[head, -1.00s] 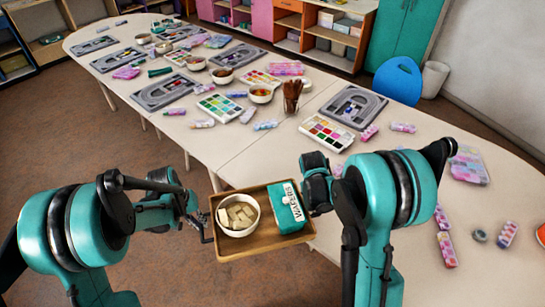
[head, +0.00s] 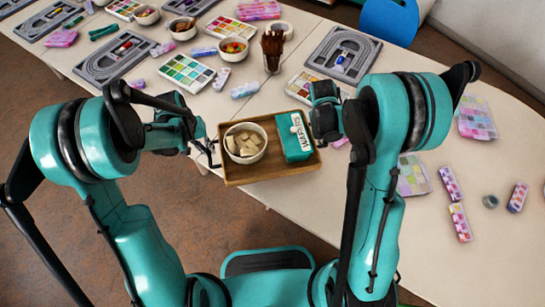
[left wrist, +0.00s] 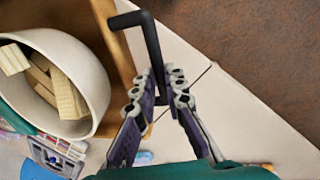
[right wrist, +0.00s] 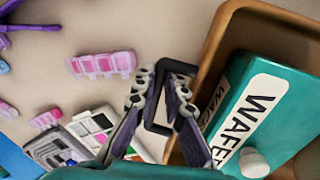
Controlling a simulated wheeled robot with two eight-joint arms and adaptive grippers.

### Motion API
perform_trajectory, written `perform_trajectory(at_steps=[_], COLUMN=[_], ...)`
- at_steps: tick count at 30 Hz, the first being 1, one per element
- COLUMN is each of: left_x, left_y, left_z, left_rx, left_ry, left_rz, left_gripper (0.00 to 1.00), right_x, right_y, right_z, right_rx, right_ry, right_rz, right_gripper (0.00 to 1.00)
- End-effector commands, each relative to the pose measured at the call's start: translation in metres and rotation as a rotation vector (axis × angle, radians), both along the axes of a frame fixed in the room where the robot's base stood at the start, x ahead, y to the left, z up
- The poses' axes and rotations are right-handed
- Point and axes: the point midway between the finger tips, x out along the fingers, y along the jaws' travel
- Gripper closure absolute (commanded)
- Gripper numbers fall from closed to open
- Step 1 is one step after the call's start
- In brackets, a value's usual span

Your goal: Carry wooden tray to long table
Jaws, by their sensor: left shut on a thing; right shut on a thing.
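The wooden tray (head: 272,176) is held level between my two arms, overlapping the near edge of the long table (head: 425,120) in the head view. Whether it touches the table cannot be told. My left gripper (head: 208,148) is shut on the black handle (left wrist: 150,40) at the tray's left end. My right gripper (head: 318,133) is shut on the other black handle (right wrist: 152,122), beside the wafers box. Both bowl and box stay upright.
Beyond the tray stand a cup of brown sticks (head: 272,50), a paint palette (head: 187,73) and grey bead boards (head: 343,53). Pink bead packs (head: 449,183) lie to the right. Bare tabletop shows around the tray's right side. A blue chair (head: 390,20) stands behind the table.

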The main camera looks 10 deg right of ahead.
Motion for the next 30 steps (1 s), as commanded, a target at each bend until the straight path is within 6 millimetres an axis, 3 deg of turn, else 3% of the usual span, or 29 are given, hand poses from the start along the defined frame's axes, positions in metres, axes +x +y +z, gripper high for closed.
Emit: perform_trajectory(at_steps=[3, 20, 30], left_x=[0.0, 0.0, 0.0], left_y=[0.0, 0.0, 0.0], left_z=[-0.009, -0.012, -0.029], left_rx=[0.0, 0.0, 0.0], left_ry=[0.0, 0.0, 0.0], left_rz=[0.001, 0.0, 0.0], left_gripper=[1.0, 1.0, 1.0], right_x=[0.0, 0.0, 0.0], right_y=[0.0, 0.0, 0.0], right_z=[-0.009, -0.012, -0.029], right_rx=[0.0, -0.001, -0.001], right_ry=[0.0, 0.0, 0.0], right_rz=[0.001, 0.0, 0.0], right_gripper=[1.0, 1.0, 1.0])
